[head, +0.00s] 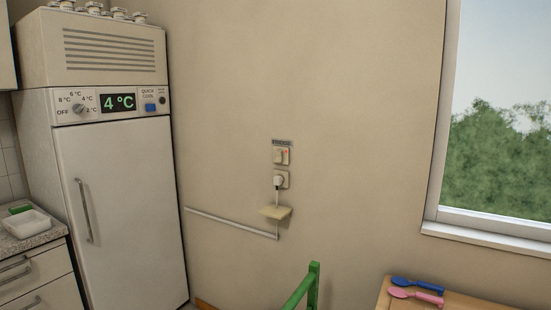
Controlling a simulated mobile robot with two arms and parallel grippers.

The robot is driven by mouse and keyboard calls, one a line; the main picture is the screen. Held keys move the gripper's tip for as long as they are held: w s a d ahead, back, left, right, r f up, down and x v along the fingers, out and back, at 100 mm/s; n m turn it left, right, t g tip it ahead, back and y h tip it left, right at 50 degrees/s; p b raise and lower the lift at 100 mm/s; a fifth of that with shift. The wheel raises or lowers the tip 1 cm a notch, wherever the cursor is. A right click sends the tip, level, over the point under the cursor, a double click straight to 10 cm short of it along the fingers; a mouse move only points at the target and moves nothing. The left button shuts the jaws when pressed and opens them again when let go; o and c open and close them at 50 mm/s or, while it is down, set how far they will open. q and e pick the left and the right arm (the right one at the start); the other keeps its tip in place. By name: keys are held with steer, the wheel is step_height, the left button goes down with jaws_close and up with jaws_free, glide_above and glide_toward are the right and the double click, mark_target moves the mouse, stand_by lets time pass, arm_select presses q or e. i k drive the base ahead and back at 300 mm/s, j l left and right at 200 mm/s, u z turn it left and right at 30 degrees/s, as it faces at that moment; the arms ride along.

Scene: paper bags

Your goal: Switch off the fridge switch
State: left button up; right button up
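The fridge (122,210) is a tall white unit at the left, its door shut. Its panel has a temperature knob (78,109), a green display (118,102) reading 4 °C and a blue quick-cool button (151,107). Neither of my grippers is in the head view.
A green frame (313,285) stands below. A counter (30,240) with a white tray is at left.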

mark_target(279, 154)
steer(key=j+u, duration=0.3)
steer(key=i+j+u, duration=0.35)
steer(key=i+j, duration=0.15)
steer(key=j, duration=0.15)
steer(key=i+j+u, duration=0.4)
steer(key=i+j, duration=0.15)
steer(key=i+z, duration=0.3)
steer(key=i, duration=0.2)
steer(key=i+j+z, duration=0.25)
steer(key=i, duration=0.2)
steer(key=i+l+z, duration=0.2)
steer(key=i+z, duration=0.55)
steer(key=z, duration=0.2)
steer(key=i+j+z, duration=0.1)
steer(key=i+z, duration=0.55)
